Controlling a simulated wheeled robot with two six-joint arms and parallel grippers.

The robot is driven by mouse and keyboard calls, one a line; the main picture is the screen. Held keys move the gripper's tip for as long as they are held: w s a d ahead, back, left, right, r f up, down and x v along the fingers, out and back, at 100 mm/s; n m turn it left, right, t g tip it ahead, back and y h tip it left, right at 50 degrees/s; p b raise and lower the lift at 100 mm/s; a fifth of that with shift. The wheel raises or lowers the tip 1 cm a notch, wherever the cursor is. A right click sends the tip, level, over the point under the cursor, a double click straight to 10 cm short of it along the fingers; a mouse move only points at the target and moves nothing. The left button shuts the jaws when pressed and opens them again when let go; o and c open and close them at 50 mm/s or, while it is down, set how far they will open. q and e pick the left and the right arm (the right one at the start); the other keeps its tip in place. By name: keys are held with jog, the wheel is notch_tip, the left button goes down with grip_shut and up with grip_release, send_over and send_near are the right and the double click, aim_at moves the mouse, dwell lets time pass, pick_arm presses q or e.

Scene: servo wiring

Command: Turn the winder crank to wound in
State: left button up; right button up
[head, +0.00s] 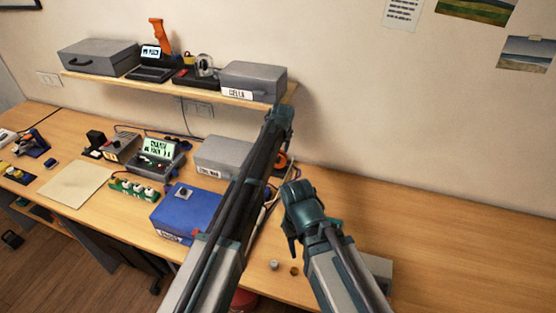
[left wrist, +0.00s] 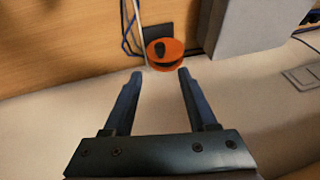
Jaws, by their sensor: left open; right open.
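The winder (left wrist: 156,58) is an orange round reel with a dark crank knob, close ahead of the fingertips in the left wrist view. In the head view only an orange edge of the winder (head: 282,161) shows beside my left arm. My left gripper (left wrist: 160,74) is open and empty, its two fingers pointing at the winder, with no clear contact. In the head view my left arm hides its gripper. My right gripper (head: 292,240) is open and hangs over the bench, away from the winder. I cannot tell the crank's exact angle.
A grey box (head: 222,155) stands left of the winder, with a blue box (head: 184,212) nearer. Cables run by the winder in the left wrist view. A shelf (head: 185,90) is above. Small round parts (head: 274,265) lie near my right arm. The bench's right side is clear.

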aim_at(278, 160)
pick_arm(q)
jog(key=b+x, duration=1.1)
jog(key=x, duration=0.2)
jog(key=shift+f+b, duration=0.1)
jog(key=shift+b, duration=0.2)
grip_shut()
